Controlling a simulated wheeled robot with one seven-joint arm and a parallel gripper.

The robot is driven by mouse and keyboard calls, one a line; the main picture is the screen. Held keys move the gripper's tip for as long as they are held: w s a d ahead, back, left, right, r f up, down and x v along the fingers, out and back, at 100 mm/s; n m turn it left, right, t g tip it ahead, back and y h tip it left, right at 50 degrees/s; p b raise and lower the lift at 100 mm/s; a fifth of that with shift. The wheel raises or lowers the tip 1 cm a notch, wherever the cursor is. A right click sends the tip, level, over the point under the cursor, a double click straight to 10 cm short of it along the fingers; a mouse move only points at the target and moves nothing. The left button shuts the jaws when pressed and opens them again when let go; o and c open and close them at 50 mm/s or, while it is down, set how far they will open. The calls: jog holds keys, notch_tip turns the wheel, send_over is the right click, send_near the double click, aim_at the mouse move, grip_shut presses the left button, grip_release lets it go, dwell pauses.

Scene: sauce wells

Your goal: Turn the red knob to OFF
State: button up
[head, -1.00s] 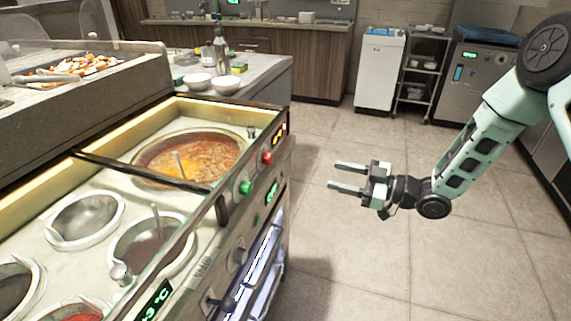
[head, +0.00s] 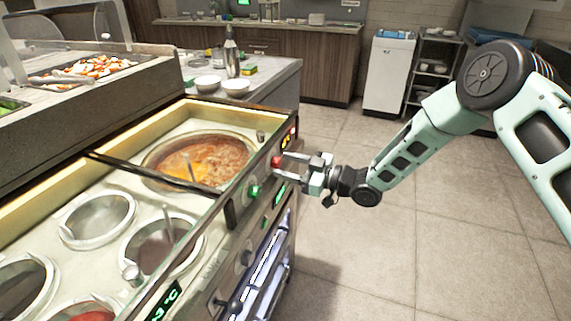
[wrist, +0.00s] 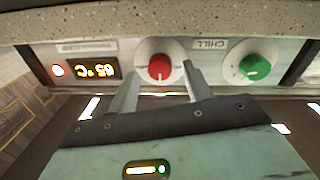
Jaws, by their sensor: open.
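The red knob (wrist: 159,67) is on the front panel of the sauce-well counter, and its pale pointer mark points down in the wrist view. In the head view the red knob (head: 277,161) shows just beyond my fingertips. My gripper (wrist: 160,80) is open, with one finger on each side of the knob in the wrist view. In the head view my gripper (head: 282,165) reaches the panel from the right. I cannot tell whether the fingers touch the knob. No OFF marking is readable.
A green knob (wrist: 255,68) with a CHILL label (wrist: 211,44) sits right of the red knob in the wrist view. A lit temperature display (wrist: 95,70) is on its left. The counter edge (wrist: 160,22) runs just above the knobs. The floor (head: 420,230) beside the counter is clear.

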jog(key=shift+w+a, duration=0.2)
jog(key=shift+a, duration=0.3)
jog(key=c, duration=1)
